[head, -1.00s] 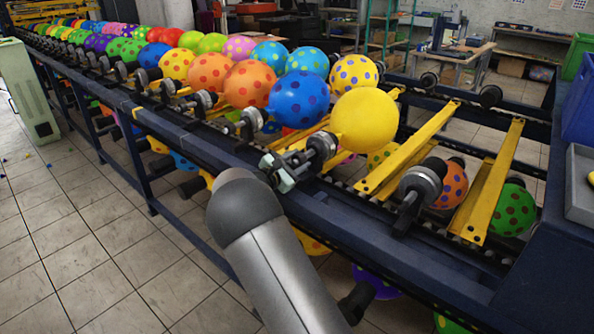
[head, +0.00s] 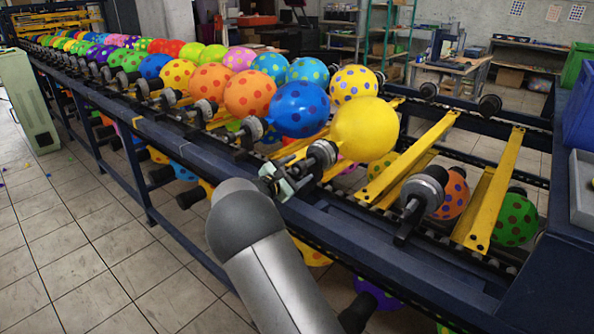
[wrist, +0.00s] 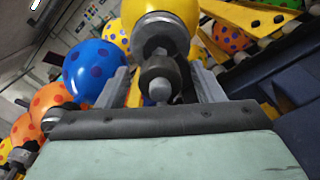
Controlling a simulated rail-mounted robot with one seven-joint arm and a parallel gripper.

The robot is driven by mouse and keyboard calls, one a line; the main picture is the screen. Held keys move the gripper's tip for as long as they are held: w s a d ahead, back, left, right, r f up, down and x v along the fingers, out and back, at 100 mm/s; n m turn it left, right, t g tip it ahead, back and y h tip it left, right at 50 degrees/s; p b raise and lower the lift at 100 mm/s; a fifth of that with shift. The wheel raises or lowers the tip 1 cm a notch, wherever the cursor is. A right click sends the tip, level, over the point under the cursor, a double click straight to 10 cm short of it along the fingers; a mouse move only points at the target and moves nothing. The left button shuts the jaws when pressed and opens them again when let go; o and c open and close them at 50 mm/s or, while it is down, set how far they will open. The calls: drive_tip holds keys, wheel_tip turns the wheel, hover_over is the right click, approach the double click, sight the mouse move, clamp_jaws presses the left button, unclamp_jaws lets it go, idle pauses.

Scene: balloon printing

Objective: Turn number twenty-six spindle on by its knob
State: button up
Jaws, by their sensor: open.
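A spindle (head: 322,153) with a dark, metal-ringed body carries a plain yellow balloon (head: 364,128) on the rack's near rail. No number is readable on it. My gripper (head: 288,179) is at this spindle's near end. In the wrist view my gripper (wrist: 162,88) is open, one finger on each side of the spindle's dark knob (wrist: 158,70). The knob lies between the fingers, with gaps on both sides. The yellow balloon (wrist: 160,10) is beyond it. Whether the knob is turned on cannot be told.
A blue spotted balloon (head: 299,108) is on the neighbouring spindle to the left. To the right, an empty spindle (head: 424,188) stands beside bare yellow bars (head: 495,190). The dark blue rail (head: 360,225) runs below my gripper. Tiled floor (head: 70,250) lies open at the left.

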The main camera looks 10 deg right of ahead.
drive_tip(key=v, duration=1.7)
drive_tip(key=shift+a, duration=0.2)
drive_tip(key=shift+s, duration=0.1)
drive_tip(key=s+d+r+m+g+y+p, duration=0.2)
drive_tip(key=s+d+m+g+y+p, duration=0.2)
drive_tip(key=s+d+m+g, duration=0.8)
drive_tip(key=s+r+m+y+p, duration=0.1)
drive_tip(key=s+m+y+p, duration=0.2)
drive_tip(key=s, duration=0.9)
drive_tip(key=s+d+r+m+y+p, duration=0.1)
drive_tip(key=s+m+y+p, duration=0.2)
drive_tip(key=s+y, duration=0.4)
drive_tip(key=shift+s+d+r+m+t, duration=0.15)
drive_tip(key=shift+s+r+m+t, duration=0.2)
drive_tip(key=shift+s, duration=2.9)
drive_tip(key=shift+f, duration=0.1)
